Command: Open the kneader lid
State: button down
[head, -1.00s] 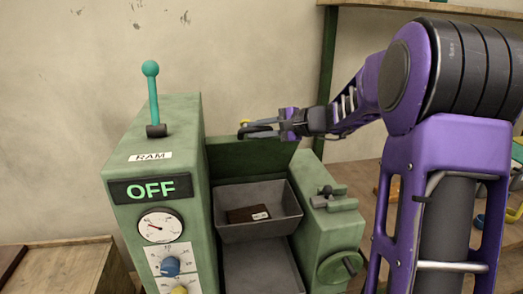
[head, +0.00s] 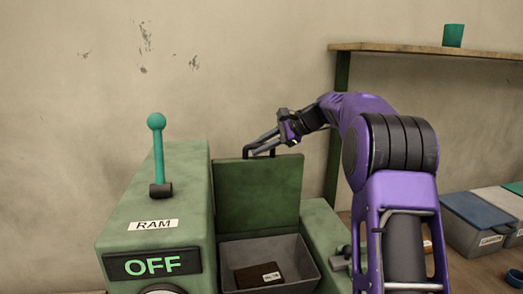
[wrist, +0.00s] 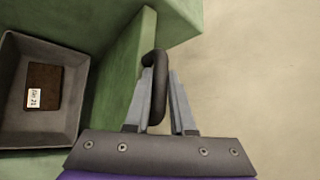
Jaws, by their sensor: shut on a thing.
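The kneader lid (head: 257,195) is a green panel standing about upright behind the open chamber of the green machine. It also shows edge-on in the wrist view (wrist: 117,85). Its black handle (wrist: 158,92) is on the lid's top edge. My gripper (head: 256,146) is at that handle, reaching in from the right. In the wrist view, the two grey fingers (wrist: 162,76) lie on either side of the handle, shut on it.
The grey chamber (head: 303,262) holds a dark brown labelled block (head: 259,275). A teal RAM lever (head: 158,150) stands left, above the OFF display (head: 152,264). A shelf post (head: 340,120) stands behind my arm. Bins (head: 480,222) are at right.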

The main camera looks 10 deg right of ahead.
jog(key=shift+w+f+m+g, duration=0.1)
jog(key=shift+w+m+g, duration=0.25)
jog(key=shift+w, duration=1.15)
jog(key=c, duration=0.8)
grip_release()
jog(key=shift+w, duration=0.1)
jog(key=shift+o, duration=0.2)
jog(key=v, duration=1.7)
jog(key=shift+r, duration=0.3)
